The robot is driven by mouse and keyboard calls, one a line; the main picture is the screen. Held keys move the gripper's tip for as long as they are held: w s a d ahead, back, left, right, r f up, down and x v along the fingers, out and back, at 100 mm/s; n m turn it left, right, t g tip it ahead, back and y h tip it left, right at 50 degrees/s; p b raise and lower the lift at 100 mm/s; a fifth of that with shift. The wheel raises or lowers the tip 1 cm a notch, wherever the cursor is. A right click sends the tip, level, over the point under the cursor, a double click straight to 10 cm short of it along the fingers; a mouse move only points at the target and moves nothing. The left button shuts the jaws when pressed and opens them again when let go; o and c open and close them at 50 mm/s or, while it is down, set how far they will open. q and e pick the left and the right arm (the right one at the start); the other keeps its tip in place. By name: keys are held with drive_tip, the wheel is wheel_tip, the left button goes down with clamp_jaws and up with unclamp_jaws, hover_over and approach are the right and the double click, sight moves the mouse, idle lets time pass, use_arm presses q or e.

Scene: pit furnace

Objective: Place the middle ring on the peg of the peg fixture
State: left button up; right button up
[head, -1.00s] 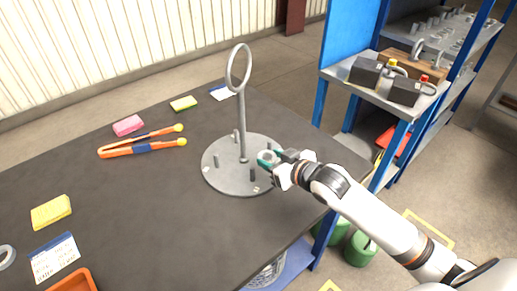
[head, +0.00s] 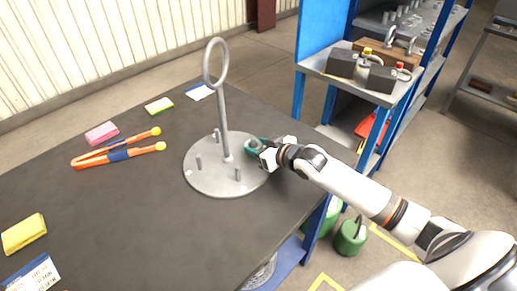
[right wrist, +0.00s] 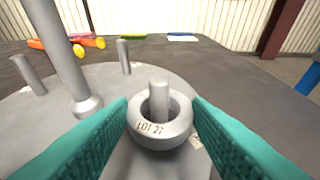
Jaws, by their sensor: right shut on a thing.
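The peg fixture is a round grey plate (head: 208,182) with several short pegs and a tall central post that ends in a loop. My right gripper (head: 253,147) is at the plate's right side in the head view. In the right wrist view, its teal fingers are on either side of a thick grey ring (right wrist: 158,133) with lettering on its front, and they are shut on it. The ring is around a short peg (right wrist: 159,98), whose top stands up through the hole. I cannot tell whether the ring touches the plate. My left gripper is not in view.
Orange tongs (head: 118,154), a pink block (head: 101,133) and yellow pads lie to the left on the dark table (head: 110,220). A blue shelf unit (head: 322,73) with grey parts stands beyond the right edge.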

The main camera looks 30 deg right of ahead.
drive_tip(key=shift+f, duration=0.45)
drive_tip(key=o, duration=1.1)
drive_tip(key=shift+f, duration=0.1)
drive_tip(key=v, duration=1.2)
